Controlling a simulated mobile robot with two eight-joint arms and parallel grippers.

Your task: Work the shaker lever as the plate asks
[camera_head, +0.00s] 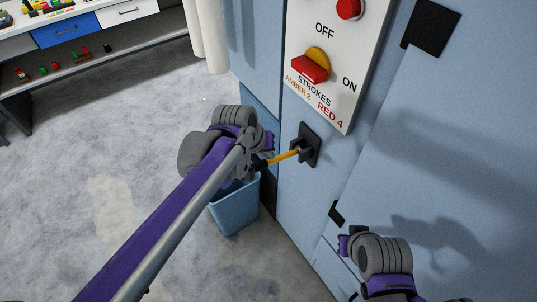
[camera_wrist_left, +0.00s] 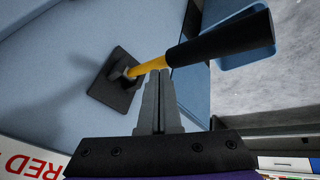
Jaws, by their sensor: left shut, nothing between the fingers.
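The shaker lever has a yellow shaft (camera_head: 284,156) on a black square mount (camera_head: 310,145) on the blue panel. It sticks out to the left in the head view, its grip end partly behind my left gripper (camera_head: 266,150). The wrist view shows its black grip (camera_wrist_left: 225,38) and yellow shaft (camera_wrist_left: 152,66) whole. There my left gripper (camera_wrist_left: 160,74) is shut and empty, fingertips beside the shaft near the grip; I cannot tell whether they touch. The white plate (camera_head: 335,110) reads "OFF", "ON", "STROKES", "AMBER 2", "RED 4". A red knob (camera_head: 309,69) sits before an amber disc (camera_head: 318,56).
A blue bin (camera_head: 235,208) stands on the floor below the lever. A red round part (camera_head: 350,8) is on the plate's top. My right arm shows at lower right, close to the panel. A bench (camera_head: 95,50) is at upper left. The floor left is clear.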

